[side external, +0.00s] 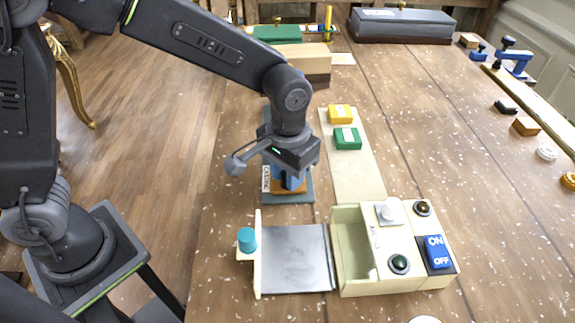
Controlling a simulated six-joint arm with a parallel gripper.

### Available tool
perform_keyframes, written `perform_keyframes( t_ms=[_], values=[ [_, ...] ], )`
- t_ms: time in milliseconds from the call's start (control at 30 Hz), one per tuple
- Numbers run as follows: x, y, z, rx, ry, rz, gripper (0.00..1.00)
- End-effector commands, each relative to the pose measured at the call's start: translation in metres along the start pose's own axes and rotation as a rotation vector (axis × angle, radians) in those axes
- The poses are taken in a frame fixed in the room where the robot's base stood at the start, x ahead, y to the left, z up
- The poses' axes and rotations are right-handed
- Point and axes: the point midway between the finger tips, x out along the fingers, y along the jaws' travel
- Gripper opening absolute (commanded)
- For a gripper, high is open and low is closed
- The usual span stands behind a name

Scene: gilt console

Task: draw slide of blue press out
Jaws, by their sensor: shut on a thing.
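The blue press (307,191) stands on the table on a blue-grey base, left of a pale strip. An orange-brown piece shows low on it, and a small white label is at its left side. My gripper (287,178) points down over the press and is shut on a part of it. My gripper body covers the upper press, so the exact part held and how far the slide is out cannot be told.
In front, a cream control box (350,285) has a metal drawer (295,258) standing out to the left, with a teal knob (247,240). Yellow (340,113) and green (347,138) blocks lie on the pale strip. A brown box (300,62) stands behind.

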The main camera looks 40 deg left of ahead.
Motion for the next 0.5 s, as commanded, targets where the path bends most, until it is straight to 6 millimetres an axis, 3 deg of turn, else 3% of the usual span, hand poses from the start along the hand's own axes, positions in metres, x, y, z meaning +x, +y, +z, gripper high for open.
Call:
perform_keyframes(
  t_ms=[67, 100, 333, 500],
  values=[
    [-0.0008, 0.0044, 0.0032, 0.003, -0.007, 0.007, 0.00],
    [-0.0008, 0.0046, 0.0034, 0.003, -0.007, 0.007, 0.28],
    [-0.0005, 0.0035, 0.0026, 0.003, -0.006, 0.005, 0.50],
    [-0.0003, 0.0027, 0.0021, 0.002, -0.006, 0.004, 0.52]
  ],
)
